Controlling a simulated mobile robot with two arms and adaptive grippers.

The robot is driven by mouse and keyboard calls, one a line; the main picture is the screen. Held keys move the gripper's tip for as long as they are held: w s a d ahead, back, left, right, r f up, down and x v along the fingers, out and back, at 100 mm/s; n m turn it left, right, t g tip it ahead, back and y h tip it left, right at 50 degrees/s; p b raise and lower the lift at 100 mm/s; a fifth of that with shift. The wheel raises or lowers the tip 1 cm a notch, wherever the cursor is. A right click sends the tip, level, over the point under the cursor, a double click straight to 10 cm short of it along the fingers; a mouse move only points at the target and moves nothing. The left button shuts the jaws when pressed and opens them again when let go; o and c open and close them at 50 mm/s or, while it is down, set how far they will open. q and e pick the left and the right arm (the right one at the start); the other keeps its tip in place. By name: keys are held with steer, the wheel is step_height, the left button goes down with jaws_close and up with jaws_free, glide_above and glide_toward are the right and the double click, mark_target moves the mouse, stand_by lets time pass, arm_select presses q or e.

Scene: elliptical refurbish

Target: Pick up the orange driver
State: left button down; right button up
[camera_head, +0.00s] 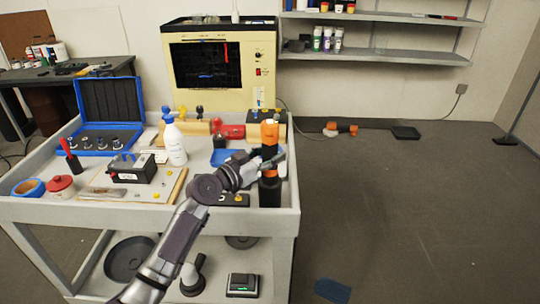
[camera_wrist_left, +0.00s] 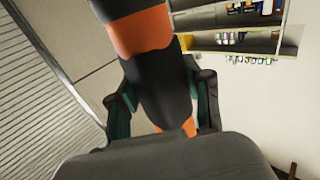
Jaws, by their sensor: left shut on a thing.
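The orange driver (camera_head: 269,134) is an upright orange and black tool at the right end of the grey cart. My left gripper (camera_head: 271,167) is shut around it, with the arm reaching up from the lower left. In the left wrist view, the driver's black and orange body (camera_wrist_left: 160,80) stands between the two fingers of the left gripper (camera_wrist_left: 163,105). A black cylinder (camera_head: 270,192) shows directly below the grip; I cannot tell whether it is part of the driver or a holder. My right gripper is out of view.
A cream cabinet (camera_head: 222,65) stands behind. Another orange tool (camera_head: 340,129) lies on the floor. The floor right of the cart is mostly clear.

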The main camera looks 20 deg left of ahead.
mark_target(270, 120)
arm_select(q)
steer(key=shift+r, duration=0.15)
step_height(270, 120, up, 10)
steer(key=shift+p, duration=0.35)
steer(key=c, duration=1)
jaws_free()
steer(key=shift+c, duration=0.2)
jaws_close()
